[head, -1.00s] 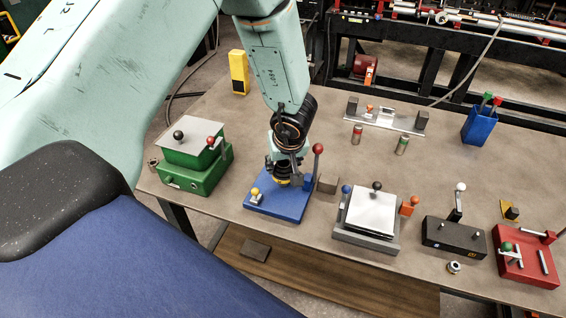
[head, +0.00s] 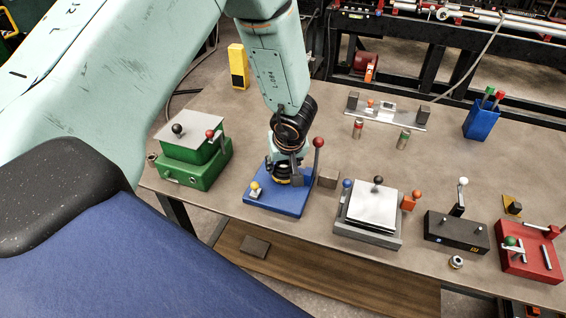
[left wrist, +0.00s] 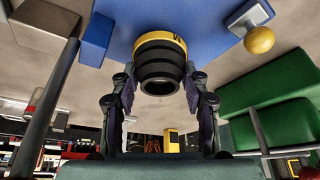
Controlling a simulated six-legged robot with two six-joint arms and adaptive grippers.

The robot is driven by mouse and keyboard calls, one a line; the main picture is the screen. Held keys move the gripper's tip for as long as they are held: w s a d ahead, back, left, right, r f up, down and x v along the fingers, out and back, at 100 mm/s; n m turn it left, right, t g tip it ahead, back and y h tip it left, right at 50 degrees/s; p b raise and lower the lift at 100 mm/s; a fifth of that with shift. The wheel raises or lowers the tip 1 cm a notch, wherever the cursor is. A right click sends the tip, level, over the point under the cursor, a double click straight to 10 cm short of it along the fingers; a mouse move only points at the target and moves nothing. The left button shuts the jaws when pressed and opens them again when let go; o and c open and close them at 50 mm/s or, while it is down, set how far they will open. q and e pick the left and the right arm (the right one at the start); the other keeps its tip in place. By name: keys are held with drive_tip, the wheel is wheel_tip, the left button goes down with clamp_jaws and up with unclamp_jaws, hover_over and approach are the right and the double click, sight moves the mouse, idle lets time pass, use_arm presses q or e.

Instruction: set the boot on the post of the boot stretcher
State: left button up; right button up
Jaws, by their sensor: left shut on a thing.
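The boot (left wrist: 158,65) is black and ribbed with a yellow ring at one end. My left gripper (left wrist: 160,88) is shut on it, with one finger on each side. In the head view my left gripper (head: 284,172) is over the blue base of the boot stretcher (head: 276,204), which has a red-knobbed lever (head: 318,144) and a yellow knob (head: 255,186). The boot's yellow end faces the blue base, very close to it or touching; I cannot tell which. The post is hidden behind the boot and gripper. My right gripper is not in view.
A green box fixture (head: 192,165) stands to the left and a grey fixture with a white plate (head: 371,208) to the right. A dark block (head: 328,179) sits beside the blue base. Further right are a black box (head: 455,231) and a red fixture (head: 530,253).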

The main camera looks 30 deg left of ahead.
use_arm(q)
drive_tip(key=shift+f+b, duration=0.35)
drive_tip(key=shift+f, duration=0.2)
drive_tip(key=o, duration=1.2)
drive_tip(key=shift+o, duration=0.2)
drive_tip(key=shift+r, duration=0.1)
drive_tip(key=shift+w+r, duration=0.1)
drive_tip(key=shift+r, duration=0.25)
wheel_tip(320, 180, up, 9)
drive_tip(key=shift+r, duration=0.1)
drive_tip(key=shift+s, duration=0.2)
